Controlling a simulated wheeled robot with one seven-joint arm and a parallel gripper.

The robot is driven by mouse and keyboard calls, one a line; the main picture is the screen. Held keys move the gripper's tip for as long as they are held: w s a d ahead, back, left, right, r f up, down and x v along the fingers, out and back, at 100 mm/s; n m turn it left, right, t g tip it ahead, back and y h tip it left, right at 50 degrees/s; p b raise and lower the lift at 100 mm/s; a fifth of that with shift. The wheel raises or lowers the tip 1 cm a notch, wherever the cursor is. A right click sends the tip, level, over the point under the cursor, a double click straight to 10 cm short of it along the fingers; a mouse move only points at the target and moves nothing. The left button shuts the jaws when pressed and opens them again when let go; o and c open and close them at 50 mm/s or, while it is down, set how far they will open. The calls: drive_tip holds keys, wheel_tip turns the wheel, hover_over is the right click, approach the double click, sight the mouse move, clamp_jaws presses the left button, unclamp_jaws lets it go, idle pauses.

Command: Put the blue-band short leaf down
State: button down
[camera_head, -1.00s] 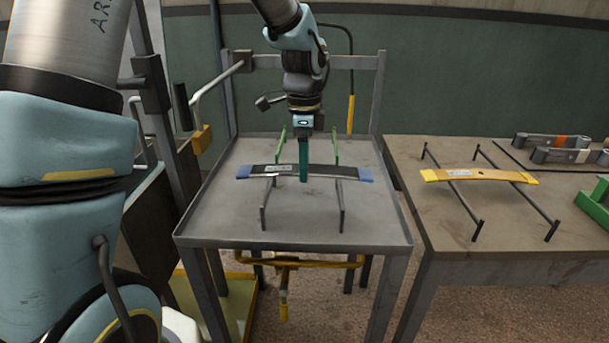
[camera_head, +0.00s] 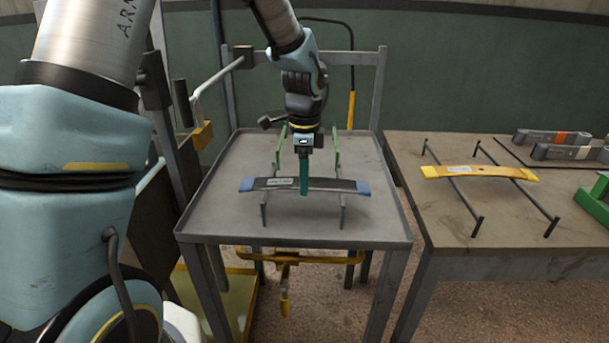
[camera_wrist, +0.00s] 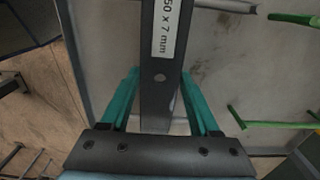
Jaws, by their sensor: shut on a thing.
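The blue-band short leaf (camera_head: 330,184) is a dark, slightly arched bar with blue ends and a white label. In the head view it lies crosswise over the two rails of the rack (camera_head: 342,210) on the grey tray table (camera_head: 215,215). My gripper (camera_head: 303,190) points straight down and is shut on the leaf near its middle. In the wrist view the leaf (camera_wrist: 160,100) runs between the two green fingers, its label partly readable. Whether the leaf rests on the rails or hangs just above them I cannot tell.
A second table (camera_head: 450,240) stands at the right. On it a yellow leaf (camera_head: 480,172) lies across two dark rails, with grey leaves (camera_head: 555,137) on a dark mat behind and a green stand (camera_head: 594,200) at the edge. Green posts (camera_head: 336,148) rise at the rack's far end.

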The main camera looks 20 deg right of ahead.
drive_tip(key=shift+c, duration=0.6)
unclamp_jaws()
wheel_tip(320, 180, up, 13)
drive_tip(key=b, duration=0.1)
idle(0.3)
